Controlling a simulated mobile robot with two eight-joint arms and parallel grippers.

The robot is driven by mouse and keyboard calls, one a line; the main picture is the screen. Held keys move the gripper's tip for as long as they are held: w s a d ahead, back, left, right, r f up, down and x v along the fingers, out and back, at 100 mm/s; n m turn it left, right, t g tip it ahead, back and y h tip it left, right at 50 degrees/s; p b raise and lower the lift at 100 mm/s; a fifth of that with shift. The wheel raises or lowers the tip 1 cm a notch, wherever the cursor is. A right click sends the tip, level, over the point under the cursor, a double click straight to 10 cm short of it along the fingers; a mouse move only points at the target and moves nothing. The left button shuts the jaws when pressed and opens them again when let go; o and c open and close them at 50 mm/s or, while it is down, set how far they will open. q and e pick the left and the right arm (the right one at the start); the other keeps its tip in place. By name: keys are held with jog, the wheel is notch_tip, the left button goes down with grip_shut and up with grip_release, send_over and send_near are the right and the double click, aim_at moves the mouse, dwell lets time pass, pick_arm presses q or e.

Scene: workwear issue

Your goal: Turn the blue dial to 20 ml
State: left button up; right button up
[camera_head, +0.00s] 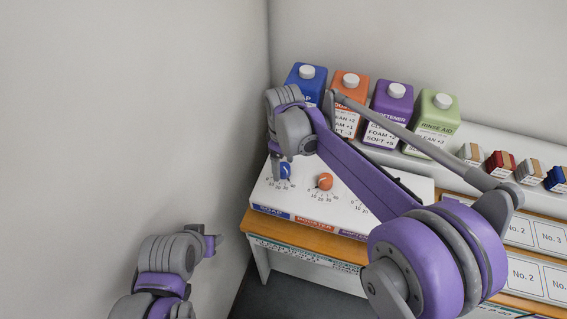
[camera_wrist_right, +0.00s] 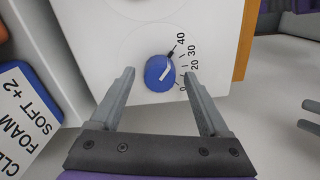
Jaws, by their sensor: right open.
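The blue dial (camera_head: 286,171) is on the left of the white dispenser panel (camera_head: 330,210). My right gripper (camera_head: 277,172) is at the blue dial. In its wrist view the gripper (camera_wrist_right: 158,72) is open, with one finger on each side of the dial and visible gaps to both. My left gripper (camera_head: 214,242) is at the lower left, away from the panel; its jaws are unclear.
An orange dial (camera_head: 325,181) sits right of the blue one; my right arm hides the panel's right part. Blue (camera_head: 305,82), orange (camera_head: 350,90), purple (camera_head: 392,105) and green (camera_head: 437,115) bottles stand behind. Small boxes (camera_head: 500,164) and numbered cards (camera_head: 520,232) are at right.

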grip_shut()
dwell(0.4)
jog(key=shift+m, duration=0.4)
jog(key=m+b, duration=0.1)
jog(key=m, duration=0.3)
jog(key=shift+m, duration=2.5)
grip_release()
